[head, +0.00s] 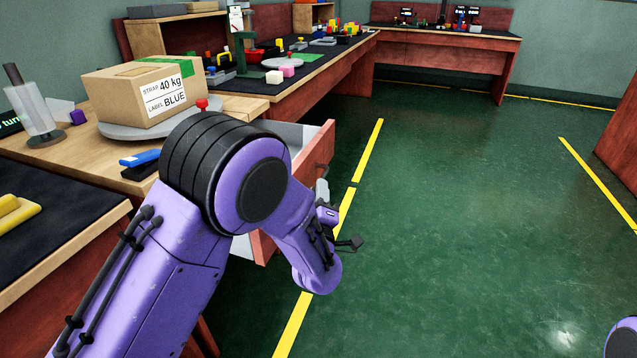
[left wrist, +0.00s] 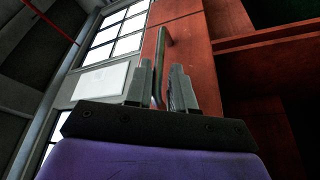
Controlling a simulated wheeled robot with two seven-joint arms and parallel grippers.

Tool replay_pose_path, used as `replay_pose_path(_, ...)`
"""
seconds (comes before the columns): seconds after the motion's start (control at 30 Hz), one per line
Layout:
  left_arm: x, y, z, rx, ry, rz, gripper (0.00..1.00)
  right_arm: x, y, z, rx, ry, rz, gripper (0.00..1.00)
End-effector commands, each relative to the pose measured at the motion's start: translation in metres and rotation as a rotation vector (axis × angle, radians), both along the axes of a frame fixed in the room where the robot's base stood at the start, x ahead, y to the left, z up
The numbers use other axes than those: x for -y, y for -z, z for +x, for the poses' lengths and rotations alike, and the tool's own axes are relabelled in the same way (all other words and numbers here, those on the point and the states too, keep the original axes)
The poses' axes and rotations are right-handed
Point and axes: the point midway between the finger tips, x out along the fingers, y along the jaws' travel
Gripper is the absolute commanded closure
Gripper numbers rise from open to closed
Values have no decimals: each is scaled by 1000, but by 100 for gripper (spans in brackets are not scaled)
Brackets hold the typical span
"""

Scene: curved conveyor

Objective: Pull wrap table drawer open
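The wrap table (head: 75,150) stands at the left in the head view. Its drawer (head: 318,150) sticks out with its red front toward the aisle, and part of its pale inside shows. My left gripper (head: 325,190) is at the drawer front, largely hidden behind my forearm. In the left wrist view a metal bar handle (left wrist: 161,50) runs between the two fingers of my left gripper (left wrist: 162,75), beside the red drawer front (left wrist: 185,45). The fingers stand apart, with a gap visible around the bar; contact is not clear. My right gripper is out of view.
A carton (head: 145,92) sits on a round grey plate (head: 150,128) on the table, near a blue stapler-like tool (head: 140,158). Another bench (head: 440,35) stands at the back. The green floor (head: 460,200) to the right is clear, with yellow lines.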

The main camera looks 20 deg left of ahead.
Motion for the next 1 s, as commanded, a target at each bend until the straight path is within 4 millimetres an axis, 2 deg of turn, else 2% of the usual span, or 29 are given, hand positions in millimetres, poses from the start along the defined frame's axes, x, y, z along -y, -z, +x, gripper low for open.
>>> replay_pose_path(0.1, 13, 4, -27, -3, 4, 3, 77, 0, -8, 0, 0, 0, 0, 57)
replay_pose_path(0.2, 21, 9, -46, -1, 4, 2, 77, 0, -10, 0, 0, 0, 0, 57)
replay_pose_path(0.33, 28, 13, -62, -1, 1, 0, 77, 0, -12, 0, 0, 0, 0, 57)
replay_pose_path(0.87, 30, 16, -66, -6, 0, 7, 77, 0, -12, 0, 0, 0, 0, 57)
replay_pose_path(0.93, 35, 23, -63, -69, 24, 57, 77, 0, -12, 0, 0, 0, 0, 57)
replay_pose_path(0.97, 38, 31, -62, -126, 45, 98, 77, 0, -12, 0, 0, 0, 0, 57)
replay_pose_path(1.0, 38, 49, -65, -236, 78, 172, 77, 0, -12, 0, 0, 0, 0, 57)
